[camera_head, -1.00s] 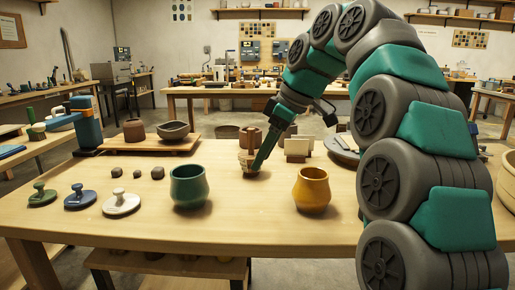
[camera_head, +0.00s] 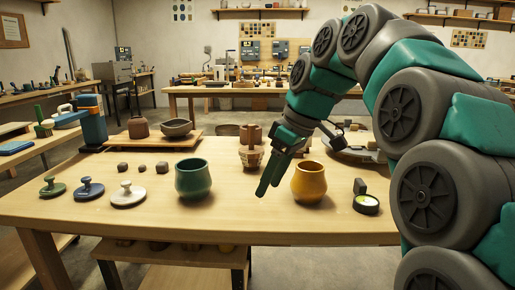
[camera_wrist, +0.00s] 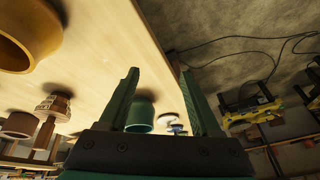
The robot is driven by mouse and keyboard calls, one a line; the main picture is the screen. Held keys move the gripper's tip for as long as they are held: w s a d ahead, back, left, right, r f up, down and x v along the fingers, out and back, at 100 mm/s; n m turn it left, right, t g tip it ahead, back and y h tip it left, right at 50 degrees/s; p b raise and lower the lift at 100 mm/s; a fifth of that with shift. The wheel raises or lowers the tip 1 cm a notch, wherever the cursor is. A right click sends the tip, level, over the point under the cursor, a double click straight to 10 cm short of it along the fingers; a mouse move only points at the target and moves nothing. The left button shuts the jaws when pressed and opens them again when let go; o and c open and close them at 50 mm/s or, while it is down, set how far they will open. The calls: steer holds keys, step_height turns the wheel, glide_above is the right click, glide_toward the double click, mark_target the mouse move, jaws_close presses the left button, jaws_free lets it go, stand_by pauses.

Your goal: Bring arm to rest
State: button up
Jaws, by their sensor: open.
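My gripper (camera_head: 268,190) hangs over the table (camera_head: 130,222) on my teal and grey arm, between the green pot (camera_head: 193,179) and the yellow pot (camera_head: 309,184), nearer the yellow one. In the wrist view its two green fingers (camera_wrist: 160,76) stand apart with nothing between them. The wrist view is turned, with the green pot (camera_wrist: 140,115) beyond the fingers and the yellow pot (camera_wrist: 22,38) at upper left. My arm bends down from the upper right and hides part of the table's right side.
A wooden holder (camera_head: 251,158) stands behind my gripper. Three knobbed lids, blue (camera_head: 89,189), green and white, lie at left with small brown lumps. A small round device (camera_head: 366,204) sits right of the yellow pot. The table's front strip is clear.

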steer(key=s+d+f+m+g+h, duration=0.1)
steer(key=s+d+f+m, duration=0.2)
steer(key=s+f, duration=0.5)
steer(key=s+d+f+m+g+h, duration=0.1)
steer(key=s+d+f+m, duration=0.3)
steer(key=s+f, duration=0.5)
steer(key=s+d+f+m+h, duration=0.2)
steer(key=s+d+f+m, duration=0.2)
steer(key=s+f, duration=0.4)
steer(key=s+d, duration=0.1)
steer(key=s, duration=0.4)
steer(key=shift+s+f+g, duration=0.25)
steer(key=shift+s+g, duration=0.15)
